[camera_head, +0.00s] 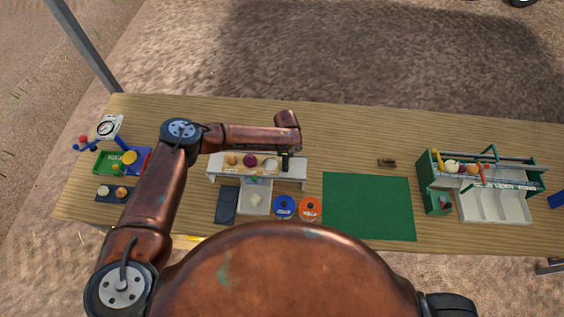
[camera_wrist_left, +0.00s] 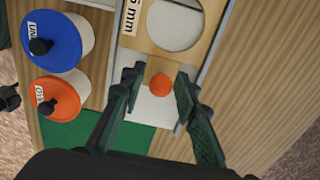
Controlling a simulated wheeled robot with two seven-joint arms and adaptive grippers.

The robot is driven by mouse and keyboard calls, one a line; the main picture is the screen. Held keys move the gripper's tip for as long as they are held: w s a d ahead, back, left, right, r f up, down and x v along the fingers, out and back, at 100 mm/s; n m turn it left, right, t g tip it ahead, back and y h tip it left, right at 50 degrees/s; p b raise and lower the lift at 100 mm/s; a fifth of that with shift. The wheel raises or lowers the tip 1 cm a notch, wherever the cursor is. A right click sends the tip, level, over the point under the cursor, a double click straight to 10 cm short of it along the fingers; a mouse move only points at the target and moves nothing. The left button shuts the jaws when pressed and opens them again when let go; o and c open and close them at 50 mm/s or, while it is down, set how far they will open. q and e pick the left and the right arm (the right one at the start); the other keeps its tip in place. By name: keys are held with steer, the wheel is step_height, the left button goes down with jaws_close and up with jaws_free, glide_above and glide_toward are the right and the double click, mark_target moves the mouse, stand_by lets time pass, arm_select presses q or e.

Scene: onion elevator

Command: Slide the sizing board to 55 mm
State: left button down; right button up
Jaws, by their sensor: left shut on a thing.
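The sizing board is a wooden board (camera_head: 271,170) with round holes, lying on a white stand (camera_head: 214,166) left of the middle of the table. In the left wrist view the board (camera_wrist_left: 204,51) shows a big round hole and a label partly cut off, ending in "5 mm". An orange round knob (camera_wrist_left: 160,85) is near the board's end. My left gripper (camera_wrist_left: 158,86) has its fingers on both sides of this end, shut on the board. In the head view the left gripper (camera_head: 286,161) is at the stand's right end. My right gripper is out of view.
A blue-lidded tub (camera_head: 284,207) and an orange-lidded tub (camera_head: 310,209) stand in front of the stand. A bare green mat (camera_head: 369,206) lies to the right. A green and white sorter (camera_head: 490,206) stands at the far right, and a dial scale (camera_head: 107,128) at the far left.

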arm_select(q)
steer(key=shift+d+b, duration=0.35)
steer(key=shift+d, duration=0.95)
steer(key=shift+r, duration=0.1)
steer(key=c, duration=1.4)
jaws_free()
step_height(320, 180, up, 6)
steer(key=p, duration=0.5)
